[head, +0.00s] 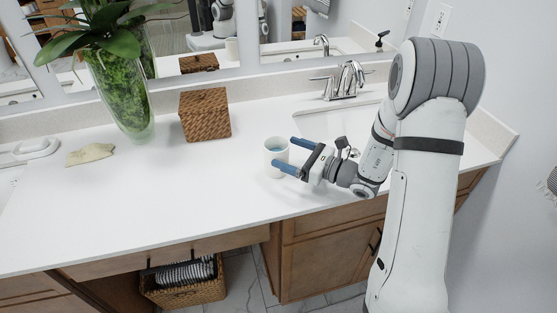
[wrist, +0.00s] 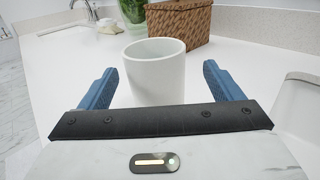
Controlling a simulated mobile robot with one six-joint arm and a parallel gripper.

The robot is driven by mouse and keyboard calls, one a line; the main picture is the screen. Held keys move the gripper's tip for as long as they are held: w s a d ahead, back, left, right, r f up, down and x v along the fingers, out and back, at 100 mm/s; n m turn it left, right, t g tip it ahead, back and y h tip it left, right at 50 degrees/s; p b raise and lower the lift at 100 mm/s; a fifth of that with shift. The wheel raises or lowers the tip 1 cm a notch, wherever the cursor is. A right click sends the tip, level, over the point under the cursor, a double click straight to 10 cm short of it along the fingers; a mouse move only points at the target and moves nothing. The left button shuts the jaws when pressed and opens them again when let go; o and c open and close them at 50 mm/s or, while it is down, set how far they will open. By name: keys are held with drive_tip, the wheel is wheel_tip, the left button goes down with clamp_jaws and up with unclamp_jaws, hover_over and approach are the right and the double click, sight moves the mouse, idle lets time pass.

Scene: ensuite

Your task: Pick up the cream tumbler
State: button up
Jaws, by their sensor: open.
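The cream tumbler (head: 272,159) stands upright on the white counter, left of the sink in the head view. In the wrist view the tumbler (wrist: 154,75) is straight ahead, its rim and open mouth showing. My gripper (head: 284,154) is open, with its two blue fingers apart and pointing at the tumbler. In the wrist view my gripper (wrist: 162,88) has one finger on each side of the tumbler, with a gap on both sides. The tumbler's lower part is hidden behind the gripper body there.
A woven box (head: 205,114) and a glass vase with a green plant (head: 122,95) stand farther back on the counter (head: 180,190). The sink with its faucet (head: 345,80) is at the right. A tan object (head: 90,154) lies at the left. The counter around the tumbler is clear.

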sight(266, 144)
drive_tip(key=x, duration=0.1)
drive_tip(key=p+x, duration=0.1)
drive_tip(key=x, duration=0.2)
drive_tip(key=shift+s+a+r, duration=0.15)
drive_tip(key=shift+a+r, duration=0.2)
drive_tip(key=shift+a, duration=0.15)
drive_tip(key=shift+w+a+f, duration=0.15)
drive_tip(key=shift+w+a, duration=0.2)
drive_tip(key=shift+a, duration=0.1)
drive_tip(key=shift+c, duration=0.5)
drive_tip(key=c, duration=1.5)
drive_tip(key=shift+c, duration=1.2)
